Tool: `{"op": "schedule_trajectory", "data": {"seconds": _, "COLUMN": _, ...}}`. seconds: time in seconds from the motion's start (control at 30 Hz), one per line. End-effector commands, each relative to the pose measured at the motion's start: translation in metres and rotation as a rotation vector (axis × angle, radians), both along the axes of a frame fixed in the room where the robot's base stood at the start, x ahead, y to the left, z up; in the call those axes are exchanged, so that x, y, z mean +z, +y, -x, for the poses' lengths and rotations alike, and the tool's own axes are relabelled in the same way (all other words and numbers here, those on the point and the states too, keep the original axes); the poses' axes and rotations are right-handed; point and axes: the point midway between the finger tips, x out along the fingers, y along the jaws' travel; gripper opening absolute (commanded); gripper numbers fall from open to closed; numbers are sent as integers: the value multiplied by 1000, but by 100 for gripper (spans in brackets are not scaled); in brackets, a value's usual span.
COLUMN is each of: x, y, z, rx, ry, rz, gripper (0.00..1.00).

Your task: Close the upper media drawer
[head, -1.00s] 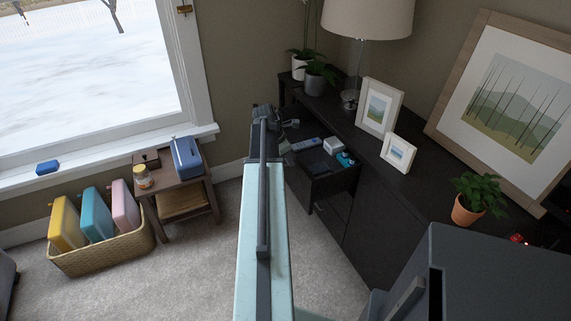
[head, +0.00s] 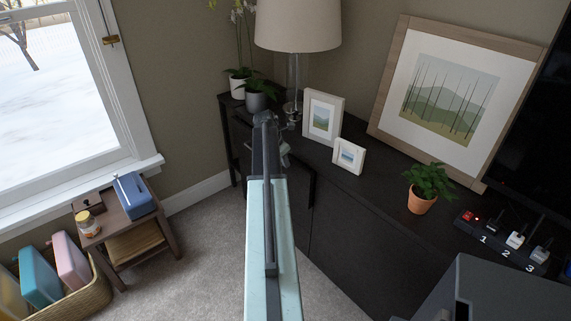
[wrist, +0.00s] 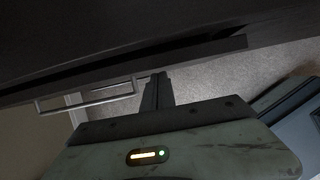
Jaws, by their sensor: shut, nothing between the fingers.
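The dark media cabinet (head: 345,215) stands along the wall at right. The upper media drawer is mostly behind my arm in the head view; its inside and contents do not show there. In the wrist view a dark front edge (wrist: 190,56) crosses the picture, with a metal bar handle (wrist: 85,103) at left. In the head view the gripper end (head: 265,122) is at the cabinet front.
On the cabinet top stand a lamp (head: 298,25), two small frames, a large framed picture (head: 450,95) and a potted plant (head: 422,200). Carpet (head: 205,255) between is clear.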

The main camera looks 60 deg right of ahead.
Motion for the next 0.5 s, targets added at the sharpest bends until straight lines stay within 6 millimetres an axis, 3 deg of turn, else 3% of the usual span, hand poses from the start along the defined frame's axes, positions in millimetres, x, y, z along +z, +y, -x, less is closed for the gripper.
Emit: {"op": "schedule_trajectory", "data": {"seconds": 0.5, "x": 0, "y": 13, "z": -19, "rx": 26, "ry": 0, "rz": 0, "gripper": 0}}
